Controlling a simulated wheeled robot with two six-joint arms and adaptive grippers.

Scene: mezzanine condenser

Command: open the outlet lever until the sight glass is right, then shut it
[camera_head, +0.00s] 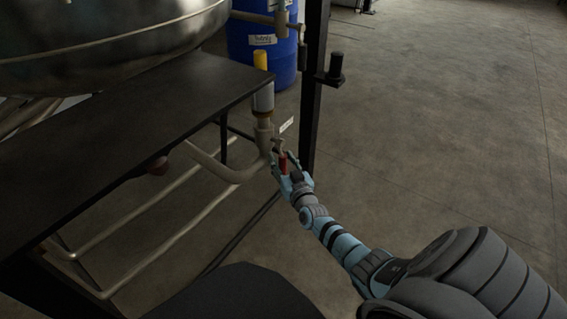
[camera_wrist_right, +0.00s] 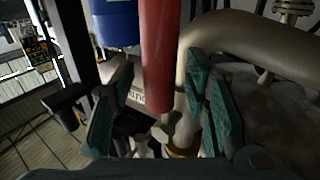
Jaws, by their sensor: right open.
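The outlet lever (camera_head: 283,163) has a red handle on the pipe below the black platform's corner. In the right wrist view the red handle (camera_wrist_right: 159,60) runs down from the top, between the two teal fingers. My right gripper (camera_head: 289,174) is at the lever, its fingers open on either side of the handle; I cannot tell if either touches it. The open jaws also show in the right wrist view (camera_wrist_right: 160,105). The sight glass (camera_head: 263,99) stands above the valve, with a yellow part on top and an amber band low down. My left gripper is not in view.
A black platform (camera_head: 150,120) carries a large metal vessel (camera_head: 100,40) at upper left. A black post (camera_head: 315,90) stands just right of the valve. A blue drum (camera_head: 262,45) stands behind. Pipes (camera_head: 150,205) run below the platform. Open floor lies to the right.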

